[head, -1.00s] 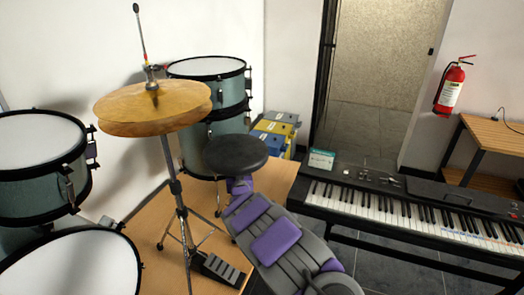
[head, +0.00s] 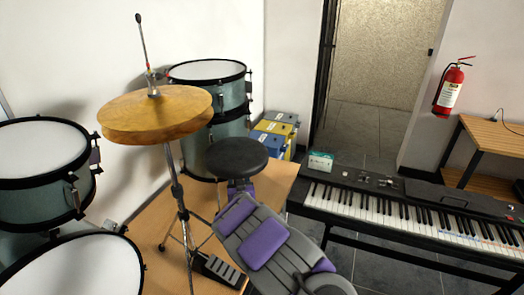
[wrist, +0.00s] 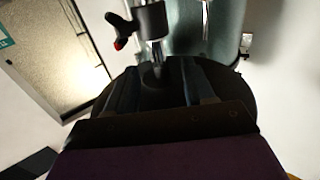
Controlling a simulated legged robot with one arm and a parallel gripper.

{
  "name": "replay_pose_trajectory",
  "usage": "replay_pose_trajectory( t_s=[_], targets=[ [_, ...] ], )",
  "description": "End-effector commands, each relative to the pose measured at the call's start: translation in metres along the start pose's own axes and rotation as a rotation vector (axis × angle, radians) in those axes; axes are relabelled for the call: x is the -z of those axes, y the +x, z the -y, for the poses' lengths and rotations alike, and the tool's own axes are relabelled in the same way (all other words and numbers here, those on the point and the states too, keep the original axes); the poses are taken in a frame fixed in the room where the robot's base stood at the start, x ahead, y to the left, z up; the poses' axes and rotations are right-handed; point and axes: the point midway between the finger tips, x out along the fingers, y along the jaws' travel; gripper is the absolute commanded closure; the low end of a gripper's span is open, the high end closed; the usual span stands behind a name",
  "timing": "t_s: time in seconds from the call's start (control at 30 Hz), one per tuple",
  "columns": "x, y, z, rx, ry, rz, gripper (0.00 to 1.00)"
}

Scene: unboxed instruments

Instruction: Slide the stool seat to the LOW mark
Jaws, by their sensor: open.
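The stool's round black seat (head: 236,157) stands in the middle of the head view, between the drums and the keyboard. My gripper (head: 240,186) is just below the seat, at the end of my grey and purple arm. In the wrist view the seat's dark underside (wrist: 235,98) fills the middle. My open gripper (wrist: 160,88) has one finger on each side of the stool's metal post (wrist: 157,68), close under the seat. I cannot tell whether either finger touches it. A dark collar (wrist: 151,20) with a red-tipped knob (wrist: 118,32) sits on the post. No LOW mark is readable.
A hi-hat cymbal (head: 155,115) on its stand is close to the left of the seat, and its pedal (head: 220,270) is on the wooden platform (head: 160,235). A drum (head: 230,140) stands behind. A keyboard (head: 420,205) is to the right.

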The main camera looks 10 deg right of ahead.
Motion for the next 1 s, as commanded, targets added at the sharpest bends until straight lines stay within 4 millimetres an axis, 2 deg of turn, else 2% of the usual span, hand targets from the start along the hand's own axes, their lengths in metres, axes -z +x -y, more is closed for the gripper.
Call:
replay_pose_trajectory(
  t_s=[0.6, 1.0],
  targets=[
    [-0.001, -0.054, 0.000, 0.000, -0.001, 0.003, 0.47],
    [-0.001, -0.059, 0.000, 0.000, 0.001, 0.001, 0.47]
  ],
)
